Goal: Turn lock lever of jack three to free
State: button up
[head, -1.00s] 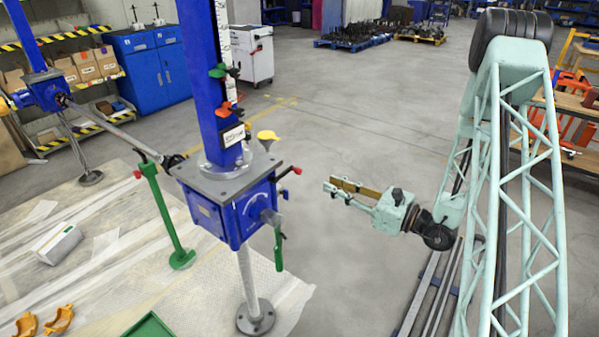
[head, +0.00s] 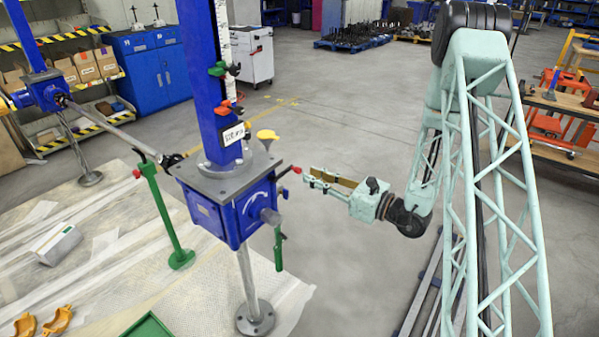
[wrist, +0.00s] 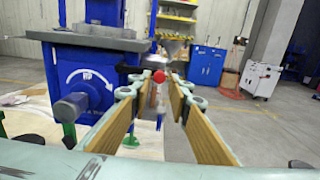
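A blue screw jack (head: 225,212) stands on a round-footed post in the head view, and its blue housing is at the left in the wrist view (wrist: 82,85). A short dark lever with a red knob (head: 296,170) sticks out from its right upper side. In the wrist view the red knob (wrist: 158,76) appears in the gap between my fingertips. My gripper (head: 309,176) is open and empty, with tan pads on its fingers, just right of the knob. I cannot tell whether the fingers touch it. The jack's label (head: 232,134) is not readable.
A green-handled crank (head: 277,245) hangs below the housing's right side, and a yellow knob (head: 267,136) stands on the top plate. A green stand (head: 172,215) is to the left.

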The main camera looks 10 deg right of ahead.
aim_at(301, 171)
jog(key=shift+b+x, duration=0.35)
jog(key=shift+x, duration=2.65)
grip_shut()
